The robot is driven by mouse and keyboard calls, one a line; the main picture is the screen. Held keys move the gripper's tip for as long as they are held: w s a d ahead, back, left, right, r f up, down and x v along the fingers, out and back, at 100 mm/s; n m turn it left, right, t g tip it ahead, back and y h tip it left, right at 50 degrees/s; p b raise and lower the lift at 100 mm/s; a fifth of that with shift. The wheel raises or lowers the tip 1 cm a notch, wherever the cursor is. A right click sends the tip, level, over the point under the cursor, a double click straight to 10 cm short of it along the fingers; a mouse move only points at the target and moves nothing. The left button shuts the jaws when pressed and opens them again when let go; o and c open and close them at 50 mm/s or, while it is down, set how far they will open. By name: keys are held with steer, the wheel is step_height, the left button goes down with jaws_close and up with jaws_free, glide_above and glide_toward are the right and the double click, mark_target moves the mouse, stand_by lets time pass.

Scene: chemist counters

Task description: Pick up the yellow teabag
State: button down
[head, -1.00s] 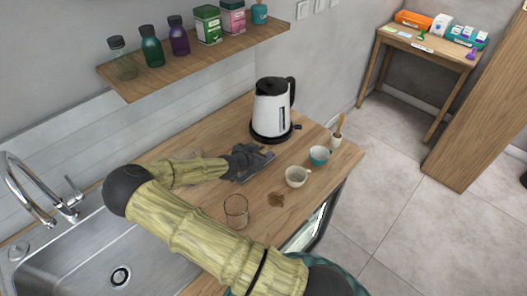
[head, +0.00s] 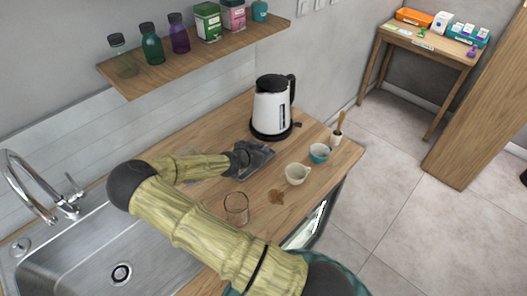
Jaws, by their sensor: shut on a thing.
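My gripper (head: 265,156) is low over the wooden counter (head: 215,192), in front of the kettle and left of the cups. Its dark grey jaws are shut on the yellow teabag. The teabag is hidden by the jaws from this side, so I cannot see how it sits or whether it touches the counter. My yellow-green arm reaches in across the counter from the lower right.
A white and black kettle (head: 271,108) stands behind the gripper. A cream cup (head: 297,174), a teal cup (head: 319,152) and a pot with a wooden tool (head: 337,138) stand to the right. A glass (head: 237,208) and a brown patch (head: 276,197) are in front. A sink (head: 95,265) is left.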

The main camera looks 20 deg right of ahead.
stand_by(0.3)
step_height(320, 180, up, 10)
steer(key=b, duration=0.2)
stand_by(0.4)
